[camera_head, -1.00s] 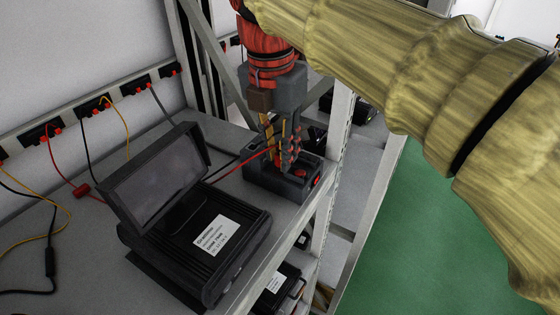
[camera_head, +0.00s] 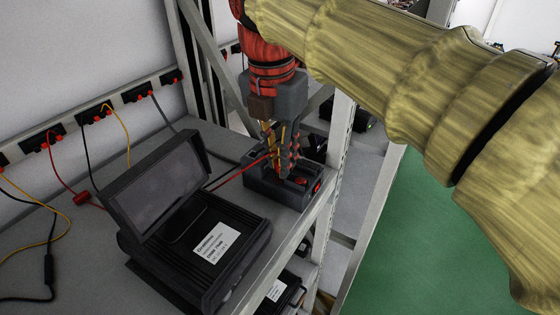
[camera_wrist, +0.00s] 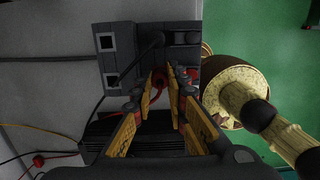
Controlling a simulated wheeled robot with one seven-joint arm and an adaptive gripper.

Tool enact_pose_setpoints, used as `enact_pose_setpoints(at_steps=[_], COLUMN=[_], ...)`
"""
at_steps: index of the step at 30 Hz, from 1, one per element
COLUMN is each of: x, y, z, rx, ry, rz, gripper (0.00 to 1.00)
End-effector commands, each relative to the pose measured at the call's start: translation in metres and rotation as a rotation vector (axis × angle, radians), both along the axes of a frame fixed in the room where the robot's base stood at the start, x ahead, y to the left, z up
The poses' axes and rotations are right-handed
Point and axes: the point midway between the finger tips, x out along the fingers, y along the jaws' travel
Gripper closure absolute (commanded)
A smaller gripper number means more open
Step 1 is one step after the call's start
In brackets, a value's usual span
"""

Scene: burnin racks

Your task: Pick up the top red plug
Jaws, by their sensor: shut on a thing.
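My gripper (camera_head: 277,166) points down over a dark grey box with red parts (camera_head: 258,187) at the right end of the shelf. Its yellow-padded fingers are shut on a red plug (camera_wrist: 158,79), which is mostly hidden between the fingertips. A red cable (camera_head: 229,174) runs from the fingers down to the left behind the display unit. In the wrist view my gripper (camera_wrist: 163,83) has the plug's red end between its tips, over the dark box (camera_wrist: 182,60). I cannot tell whether the plug is clear of the box.
A black display unit with a white label (camera_head: 214,243) stands left of the box. Wall sockets with red, black and yellow cables (camera_head: 95,114) line the back left. A rack upright (camera_head: 340,130) is close on the right, with green floor (camera_head: 385,245) beyond the shelf.

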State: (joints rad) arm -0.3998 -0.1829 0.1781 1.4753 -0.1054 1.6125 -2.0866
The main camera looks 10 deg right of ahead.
Motion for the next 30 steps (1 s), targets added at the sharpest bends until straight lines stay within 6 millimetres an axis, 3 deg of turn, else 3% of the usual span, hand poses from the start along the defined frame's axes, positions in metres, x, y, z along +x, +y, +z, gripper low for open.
enact_pose_setpoints(at_steps=[8, 17, 24, 30], x=[-0.003, -0.054, -0.104, -0.126], y=[-0.001, -0.017, -0.033, -0.041], z=[0.033, 0.092, 0.113, 0.123], rx=[0.002, 0.003, 0.002, 0.000], ry=[-0.005, -0.007, -0.004, -0.001], rz=[0.000, 0.001, 0.001, 0.001], gripper=[1.00, 1.00, 1.00, 1.00])
